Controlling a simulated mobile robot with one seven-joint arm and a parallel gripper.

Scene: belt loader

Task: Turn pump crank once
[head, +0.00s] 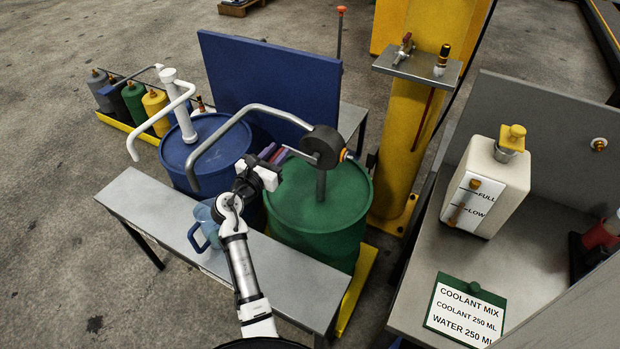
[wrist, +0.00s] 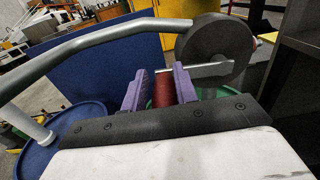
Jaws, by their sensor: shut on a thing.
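The green drum (head: 315,225) carries a pump with a dark round housing (head: 322,143) and a long grey curved spout (head: 235,118). The housing (wrist: 217,52) and spout (wrist: 90,42) also show in the wrist view. A thin crank arm (head: 298,154) reaches left from the housing to a red crank grip (wrist: 163,88). My gripper (head: 274,155) is beside the housing, its purple fingers (wrist: 158,85) shut on the red grip. The grip is partly hidden by the fingers. A light blue jug (head: 208,228) stands on the bench below the spout end.
A blue drum (head: 205,150) with a white pump stands left of the green one. A grey bench (head: 160,205) runs in front of both. A blue panel (head: 265,85) is behind, a yellow post (head: 410,140) to the right. The right-hand table holds a white tank (head: 487,190) and a coolant-mix sign (head: 465,310).

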